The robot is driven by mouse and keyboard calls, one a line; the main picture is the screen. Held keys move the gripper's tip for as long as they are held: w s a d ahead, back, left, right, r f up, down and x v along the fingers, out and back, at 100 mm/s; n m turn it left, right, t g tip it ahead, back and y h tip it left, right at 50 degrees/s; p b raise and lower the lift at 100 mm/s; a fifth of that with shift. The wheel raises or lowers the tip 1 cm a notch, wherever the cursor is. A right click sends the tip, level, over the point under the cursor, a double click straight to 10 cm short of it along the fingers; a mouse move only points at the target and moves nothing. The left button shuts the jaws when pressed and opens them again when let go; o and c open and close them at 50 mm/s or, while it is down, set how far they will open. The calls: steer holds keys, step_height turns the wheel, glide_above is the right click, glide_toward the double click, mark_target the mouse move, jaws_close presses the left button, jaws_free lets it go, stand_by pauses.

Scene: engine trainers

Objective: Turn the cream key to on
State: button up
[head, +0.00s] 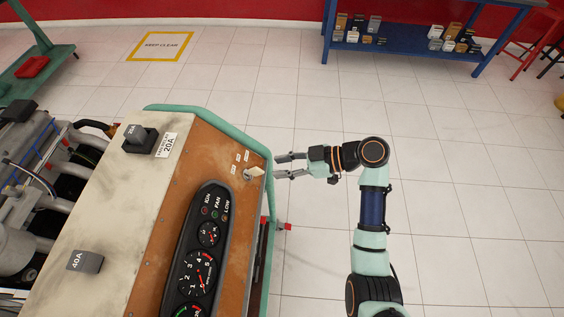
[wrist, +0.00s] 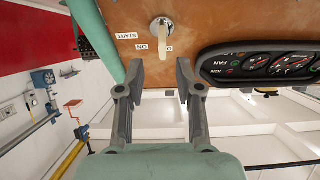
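The cream key (head: 255,171) sits in a round metal switch on the brown panel (head: 225,150), near its right edge. In the wrist view the key (wrist: 155,55) sticks out from the switch (wrist: 161,28), beside small START and ON labels and a third label it partly covers. Its exact setting is hard to tell. My gripper (head: 280,167) is open and empty, just right of the key. In the wrist view my gripper's fingertips (wrist: 160,76) stand either side of the key in the picture, with no contact visible.
A black gauge cluster (head: 200,255) stands beside the switch. A green tube frame (head: 225,128) runs round the panel's edge, close to my gripper. A 20A block (head: 139,138) and a 40A block (head: 84,262) sit on the cream top. Open tiled floor lies right.

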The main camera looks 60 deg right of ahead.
mark_target(261, 170)
steer(key=b+x, duration=0.1)
steer(key=x, duration=0.7)
steer(key=shift+a+r, duration=0.1)
steer(key=shift+a, duration=0.1)
steer(key=shift+s, duration=0.1)
jaws_close()
